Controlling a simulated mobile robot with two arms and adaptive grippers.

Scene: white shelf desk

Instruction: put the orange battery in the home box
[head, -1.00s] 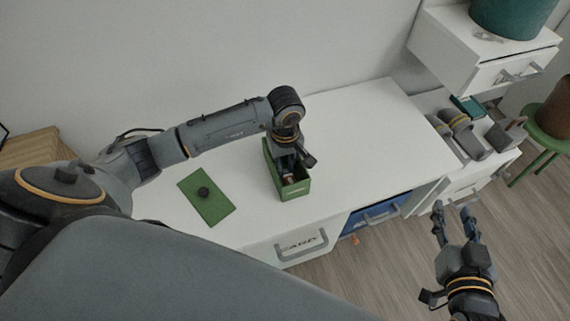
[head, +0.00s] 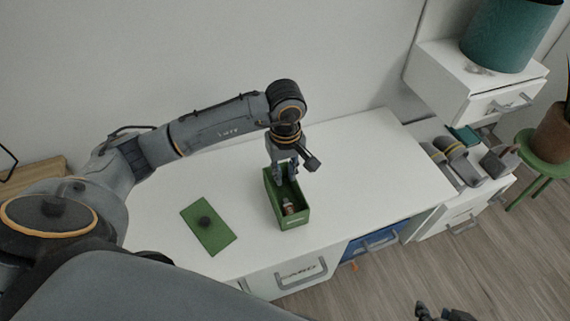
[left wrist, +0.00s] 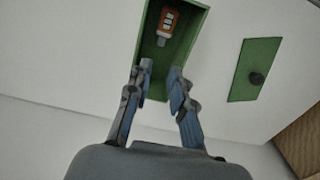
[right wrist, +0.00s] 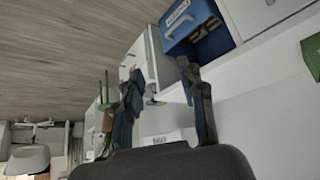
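The orange battery (head: 289,208) lies inside the open green box (head: 305,217) on the white desk. In the left wrist view the battery (left wrist: 164,26), orange with dark and light parts, rests on the floor of the green box (left wrist: 194,22). My left gripper (head: 285,178) is over the far end of the box. In the left wrist view its fingers (left wrist: 158,75) are apart with nothing between them, clear of the battery. My right gripper (head: 430,312) is only partly in the head view at the bottom edge; its fingers (right wrist: 160,75) are apart and empty in the right wrist view.
A green lid (head: 215,236) with a black knob lies left of the box. A blue drawer (head: 375,240) is under the desk front. Slippers (head: 455,160) sit on the lower shelf at right. The desk right of the box is clear.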

